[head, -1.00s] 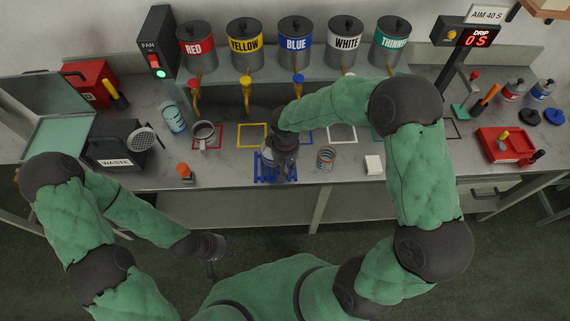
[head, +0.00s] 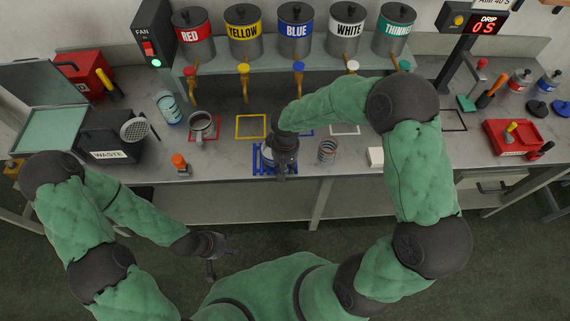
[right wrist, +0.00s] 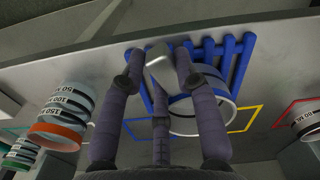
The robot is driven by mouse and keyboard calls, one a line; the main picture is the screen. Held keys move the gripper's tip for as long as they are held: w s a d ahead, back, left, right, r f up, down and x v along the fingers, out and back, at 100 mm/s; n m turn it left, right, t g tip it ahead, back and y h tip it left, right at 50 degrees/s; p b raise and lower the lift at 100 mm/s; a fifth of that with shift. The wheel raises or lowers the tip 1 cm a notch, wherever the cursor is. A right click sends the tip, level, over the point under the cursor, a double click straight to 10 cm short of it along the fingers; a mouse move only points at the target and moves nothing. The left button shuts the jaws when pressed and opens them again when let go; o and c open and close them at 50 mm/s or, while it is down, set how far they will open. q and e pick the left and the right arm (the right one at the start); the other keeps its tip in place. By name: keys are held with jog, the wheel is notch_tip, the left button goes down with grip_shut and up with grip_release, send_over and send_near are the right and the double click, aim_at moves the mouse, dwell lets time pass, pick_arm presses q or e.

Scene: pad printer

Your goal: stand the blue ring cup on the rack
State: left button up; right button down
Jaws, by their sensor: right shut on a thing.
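The blue ring cup (right wrist: 197,112) is a pale cup with a blue band. In the right wrist view it lies beside the fingers, against the blue slatted rack (right wrist: 232,60). My right gripper (right wrist: 160,62) is shut on the cup's grey handle block. In the head view the right gripper (head: 284,165) is over the blue rack (head: 258,170) near the bench front, and it hides most of the cup (head: 267,153). I cannot tell whether the cup touches the rack. My left gripper (head: 216,258) is empty, in front of the bench, its fingers apart.
Paint cans (head: 295,35) line the back shelf.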

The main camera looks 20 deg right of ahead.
jog(key=shift+f+b, duration=0.35)
jog(key=shift+f, duration=0.05)
dwell(0.8)
jog(key=c, duration=0.8)
grip_release()
jog(key=shift+c, duration=0.2)
jog(key=shift+r+p, duration=2.15)
jog(key=shift+r, duration=0.9)
jog(key=shift+s+f, duration=0.1)
jog(key=shift+s, duration=0.05)
